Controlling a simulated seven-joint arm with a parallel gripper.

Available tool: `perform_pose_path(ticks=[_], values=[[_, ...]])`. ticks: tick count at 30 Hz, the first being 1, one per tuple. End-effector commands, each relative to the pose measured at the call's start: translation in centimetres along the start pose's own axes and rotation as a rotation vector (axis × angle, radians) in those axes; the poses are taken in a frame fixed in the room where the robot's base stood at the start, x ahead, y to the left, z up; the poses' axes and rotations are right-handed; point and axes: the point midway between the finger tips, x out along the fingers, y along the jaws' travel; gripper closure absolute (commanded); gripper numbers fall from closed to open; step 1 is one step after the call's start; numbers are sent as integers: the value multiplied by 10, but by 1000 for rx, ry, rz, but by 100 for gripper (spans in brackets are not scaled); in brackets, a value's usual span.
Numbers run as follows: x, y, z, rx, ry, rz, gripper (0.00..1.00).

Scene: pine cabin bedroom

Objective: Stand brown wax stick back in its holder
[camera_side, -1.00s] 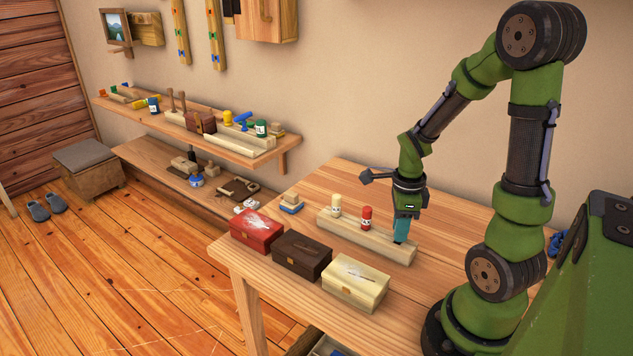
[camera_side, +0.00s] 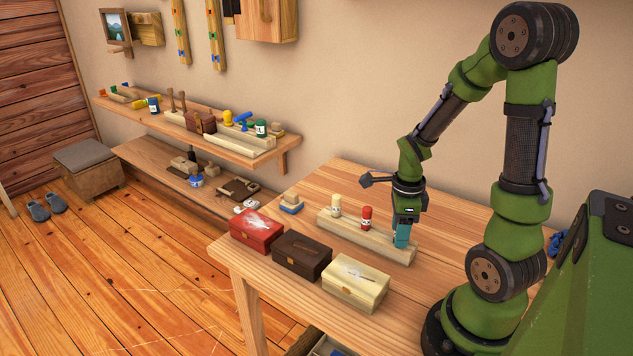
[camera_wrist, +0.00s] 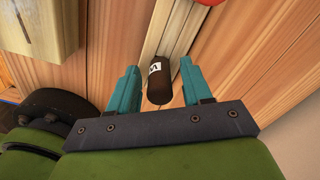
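The brown wax stick (camera_wrist: 160,84) shows in the wrist view as a dark rounded piece with a white label, between my two fingers. A narrow gap shows on each side of it. I cannot tell its tilt or how it is seated. The holder is a long pale wooden block (camera_side: 382,246) with a cream stick (camera_side: 336,205) and a red stick (camera_side: 366,217) standing on it. It also shows in the wrist view (camera_wrist: 172,28). My gripper (camera_side: 401,242), with teal fingers, is low at the holder's right end, fingers open (camera_wrist: 160,90). In the side view the fingers hide the brown stick.
A red box (camera_side: 257,233), a dark brown box (camera_side: 301,256) and a cream box (camera_side: 355,284) line the table's front edge. A small blue-and-wood block (camera_side: 291,204) lies left of the holder. The table (camera_side: 455,215) right of the holder is clear.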

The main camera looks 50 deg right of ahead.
Motion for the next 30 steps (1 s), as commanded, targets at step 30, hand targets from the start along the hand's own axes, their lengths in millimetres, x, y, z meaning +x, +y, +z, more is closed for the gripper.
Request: perform_pose_path(ticks=[30], values=[[-138, -1, 0, 0, -3, -6, 46]])
